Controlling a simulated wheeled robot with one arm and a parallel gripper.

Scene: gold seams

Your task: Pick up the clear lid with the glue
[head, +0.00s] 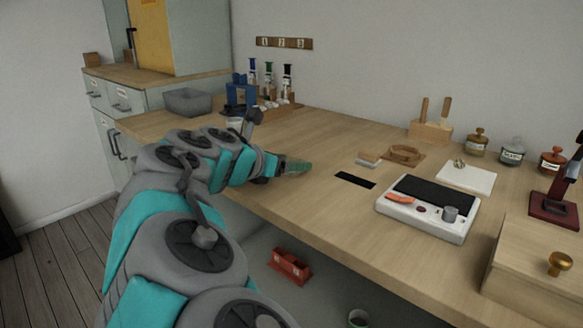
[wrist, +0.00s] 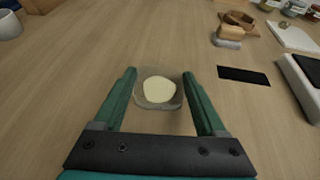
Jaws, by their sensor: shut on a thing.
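The clear lid (wrist: 160,104) is a small, see-through shallow piece with a round pool of cream glue (wrist: 159,89) in it. It sits between the two green fingers of my gripper (wrist: 160,76) in the wrist view, with a finger against each side. My gripper is shut on it, low over the wooden bench. In the head view my gripper (head: 296,167) is near the bench's front edge, and I cannot make out the lid there. Whether the lid touches the bench is hard to tell.
To the right lie a black strip (head: 355,180), a small brush (head: 369,157), a wooden ring (head: 403,153) and a white device with a dark top (head: 425,215). A white cup (wrist: 9,25) stands at the left. The bench just ahead of my gripper is clear.

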